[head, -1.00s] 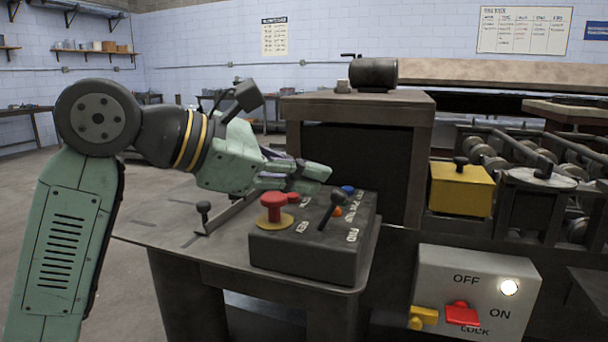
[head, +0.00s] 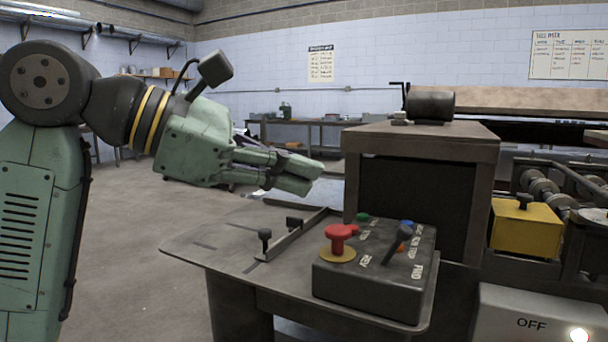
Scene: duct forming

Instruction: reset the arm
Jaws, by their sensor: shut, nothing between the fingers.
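My gripper (head: 300,178) is at the end of my green arm in the head view. Its fingers are together, with nothing seen between them. It points right and hangs in the air above the table, up and to the left of the control box (head: 365,285). It appears apart from the box and its controls. The arm comes in from the left edge of the picture.
The control box has a red mushroom button (head: 339,238) and a black lever (head: 397,244). It stands on a dark table (head: 225,245) with a low metal fence. A machine housing (head: 425,138) rises behind. A yellow box (head: 525,228) is at right. Floor at left is open.

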